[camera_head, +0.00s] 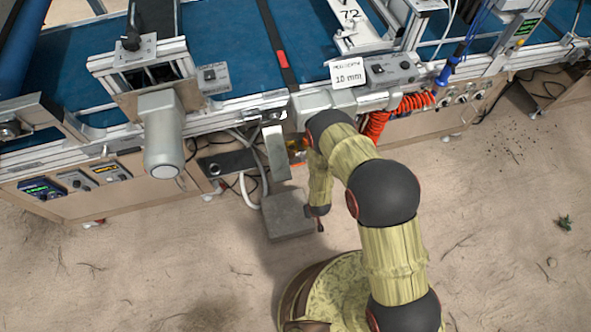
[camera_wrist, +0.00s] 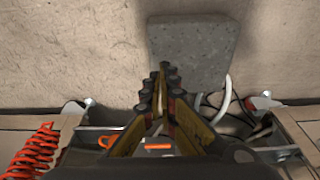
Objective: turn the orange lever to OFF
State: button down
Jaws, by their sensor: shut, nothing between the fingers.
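My gripper (camera_wrist: 163,72) shows in the wrist view with its two yellow-and-black fingers together and nothing between them. An orange piece (camera_wrist: 157,146), which looks like the lever, shows low in the wrist view between the finger bases, partly covered by them. In the head view, a small orange patch (camera_head: 298,155) shows at the machine's front edge beside my arm. The lever's shape, its setting and any OFF mark cannot be read. Whether the gripper touches it cannot be told. In the head view my arm largely hides the gripper.
A grey block (camera_head: 288,217) lies on the sandy floor; it also shows ahead of the fingers in the wrist view (camera_wrist: 193,50). A red coiled hose (camera_head: 376,126) hangs to the right. A grey cylinder (camera_head: 163,140) juts out at left. Loose cables hang below the machine.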

jog(key=w+a+f+t+y, duration=0.1)
jog(key=w+a+f+t, duration=0.1)
jog(key=w+f+t, duration=0.15)
jog(key=w+a+r+t+y, duration=0.1)
jog(key=w+r+t, duration=0.3)
jog(key=w, duration=0.5)
notch_tip(320, 180, up, 3)
jog(key=shift+w+a+f+t, duration=0.15)
jog(key=shift+w+a+t, duration=0.15)
jog(key=shift+a, duration=0.35)
jog(key=b, duration=0.6)
send_near(294, 166)
jog(key=shift+x, duration=3.45)
jog(key=shift+s+f, duration=0.1)
jog(key=shift+f, duration=0.05)
